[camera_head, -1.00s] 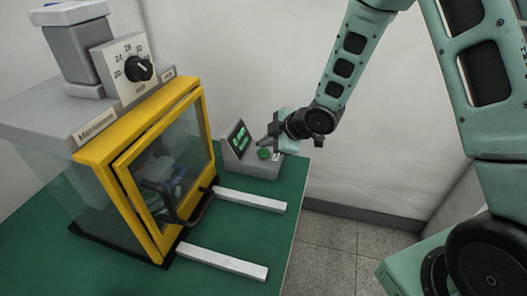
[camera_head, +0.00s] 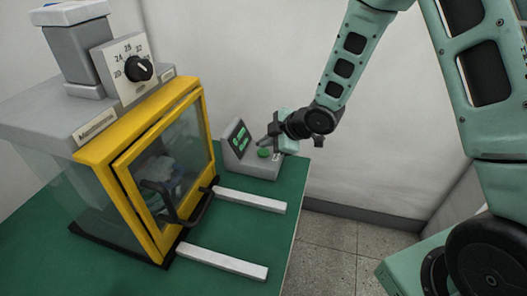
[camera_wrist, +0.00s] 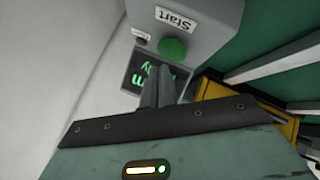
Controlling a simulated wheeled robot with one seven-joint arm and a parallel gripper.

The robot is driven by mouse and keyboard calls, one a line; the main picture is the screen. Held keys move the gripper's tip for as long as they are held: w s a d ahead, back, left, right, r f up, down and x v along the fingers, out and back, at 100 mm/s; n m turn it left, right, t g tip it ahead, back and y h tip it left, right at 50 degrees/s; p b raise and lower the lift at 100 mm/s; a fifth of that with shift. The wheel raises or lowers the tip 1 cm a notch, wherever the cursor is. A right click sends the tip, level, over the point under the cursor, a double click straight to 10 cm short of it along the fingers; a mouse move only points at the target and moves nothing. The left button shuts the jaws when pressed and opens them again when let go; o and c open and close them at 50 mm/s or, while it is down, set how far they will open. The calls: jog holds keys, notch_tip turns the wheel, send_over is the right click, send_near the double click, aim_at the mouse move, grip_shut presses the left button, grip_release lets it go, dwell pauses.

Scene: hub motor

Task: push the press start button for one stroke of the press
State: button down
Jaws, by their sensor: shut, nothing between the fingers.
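The green press start button (camera_head: 264,153) sits on the grey control box (camera_head: 262,171) at the back right of the green bench. In the wrist view the round green button (camera_wrist: 173,49) is beside a label reading "Start", and a lit display is partly hidden by my fingers. My gripper (camera_head: 262,141) is shut and empty. Its fingertips are just above and beside the button; in the wrist view the fingers (camera_wrist: 158,82) end short of it, over the display side. The press (camera_head: 140,165) has a yellow-framed clear door, which looks shut.
A dial (camera_head: 139,69) is on top of the press at the back left. Two white rails (camera_head: 250,199) lie on the green bench (camera_head: 230,228) in front of the door. The wall is close behind the control box. Bare floor lies to the right.

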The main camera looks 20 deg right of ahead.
aim_at(267, 153)
jog(key=shift+f, duration=0.1)
jog(key=shift+f+b, duration=0.3)
jog(key=shift+b, duration=0.15)
jog(key=shift+f+b, duration=0.45)
jog(key=shift+f, duration=0.05)
dwell(0.5)
jog(key=shift+r, duration=0.1)
jog(key=shift+r+p, duration=0.75)
jog(key=shift+r, duration=0.05)
notch_tip(267, 153, up, 5)
jog(key=p, duration=0.4)
jog(key=shift+r, duration=0.1)
dwell(0.5)
